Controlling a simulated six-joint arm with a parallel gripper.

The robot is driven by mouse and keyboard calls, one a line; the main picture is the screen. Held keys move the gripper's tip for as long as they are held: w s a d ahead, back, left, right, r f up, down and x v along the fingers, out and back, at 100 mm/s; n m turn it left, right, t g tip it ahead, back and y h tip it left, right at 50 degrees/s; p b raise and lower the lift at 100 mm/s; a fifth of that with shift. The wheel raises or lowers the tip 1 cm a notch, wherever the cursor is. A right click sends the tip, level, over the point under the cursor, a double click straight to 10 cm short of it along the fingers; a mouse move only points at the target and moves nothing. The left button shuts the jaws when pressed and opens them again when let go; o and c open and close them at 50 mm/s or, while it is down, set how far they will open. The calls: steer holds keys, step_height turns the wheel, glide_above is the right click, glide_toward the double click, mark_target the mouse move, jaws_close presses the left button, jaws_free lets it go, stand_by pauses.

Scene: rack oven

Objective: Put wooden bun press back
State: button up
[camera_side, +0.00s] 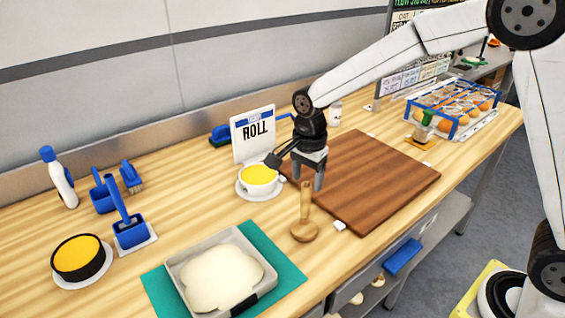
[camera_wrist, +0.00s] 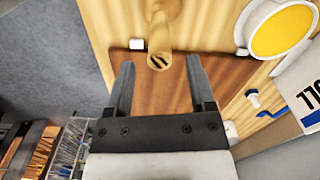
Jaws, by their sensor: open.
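The wooden bun press (camera_side: 304,229) stands upright on the table, its round base down and its handle up, just in front of the brown board's near left edge. My gripper (camera_side: 308,176) is open and empty, pointing down above and slightly behind the press handle. In the wrist view the press handle (camera_wrist: 160,45) shows beyond the open fingertips (camera_wrist: 158,62), roughly in line with the gap between them. The fingers do not appear to touch it. The press base is mostly cut off in the wrist view.
A brown board (camera_side: 375,175) lies right of the press. A white bowl with yellow contents (camera_side: 259,179) and a ROLL sign (camera_side: 254,134) stand left of my gripper. A dough tray (camera_side: 183,275) sits on a green mat (camera_side: 287,268) at front left. A blue rack (camera_side: 462,130) stands far right.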

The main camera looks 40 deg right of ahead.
step_height(320, 180, up, 7)
steer(key=shift+r, duration=0.2)
steer(key=shift+f, duration=0.1)
stand_by(0.6)
steer(key=shift+s+d+f+n, duration=0.25)
steer(key=shift+s+n, duration=0.1)
steer(key=shift+n, duration=0.05)
steer(key=s+d+f+n+t, duration=0.1)
steer(key=s+d+f+n, duration=0.2)
steer(key=s+n, duration=0.4)
steer(key=s+d+f+n+t, duration=0.1)
steer(key=s+d+f+n, duration=0.2)
steer(key=s+f+n, duration=0.3)
steer(key=shift+s+d+f+n+t, duration=0.25)
steer(key=shift+s+f+n+t, duration=0.05)
steer(key=shift+s+n, duration=0.75)
